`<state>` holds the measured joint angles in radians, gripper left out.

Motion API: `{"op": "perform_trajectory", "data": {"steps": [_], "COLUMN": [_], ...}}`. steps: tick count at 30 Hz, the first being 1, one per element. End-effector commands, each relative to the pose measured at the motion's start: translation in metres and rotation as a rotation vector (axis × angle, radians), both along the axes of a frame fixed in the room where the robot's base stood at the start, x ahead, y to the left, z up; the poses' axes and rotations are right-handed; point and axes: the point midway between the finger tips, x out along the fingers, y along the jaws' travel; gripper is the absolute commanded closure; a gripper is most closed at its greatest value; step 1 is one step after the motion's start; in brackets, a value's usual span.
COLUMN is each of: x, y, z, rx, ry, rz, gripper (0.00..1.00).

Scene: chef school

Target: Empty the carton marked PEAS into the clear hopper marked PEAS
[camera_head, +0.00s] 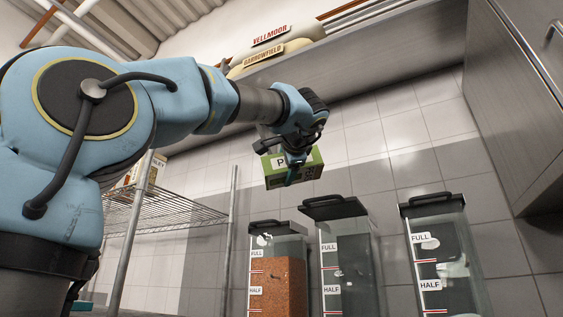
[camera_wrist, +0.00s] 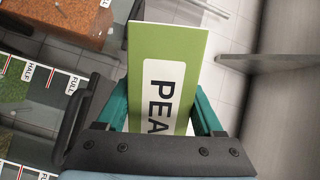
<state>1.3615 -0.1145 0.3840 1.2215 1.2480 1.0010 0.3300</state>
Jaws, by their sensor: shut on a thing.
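My gripper (camera_head: 291,172) is shut on a green carton (camera_head: 310,163) and holds it in the air above the hoppers, near the tiled wall. In the wrist view the carton (camera_wrist: 190,45) lies between the teal fingers of my gripper (camera_wrist: 165,105), and its white label reads "PEA", with the rest hidden. Three clear hoppers with black lids stand below: a left one (camera_head: 277,280) with orange contents, a middle one (camera_head: 355,270), and a right one (camera_head: 460,270) that looks dark inside. They show FULL and HALF marks. No PEAS mark is readable on any hopper.
A wire rack (camera_head: 165,210) stands at the left. A high shelf (camera_head: 350,45) holds sacks (camera_head: 272,50) above the hoppers. A metal cabinet (camera_head: 520,100) is at the upper right. The air around the carton looks clear.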

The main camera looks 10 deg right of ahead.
Motion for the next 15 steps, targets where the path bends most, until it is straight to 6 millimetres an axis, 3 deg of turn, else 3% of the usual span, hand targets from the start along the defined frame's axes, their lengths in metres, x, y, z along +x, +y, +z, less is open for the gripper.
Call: {"op": "perform_trajectory", "data": {"steps": [15], "x": [0.029], "y": [-0.024], "z": [0.002], "rx": [0.008], "ry": [-0.002], "rz": [0.000], "gripper": [1.00]}}
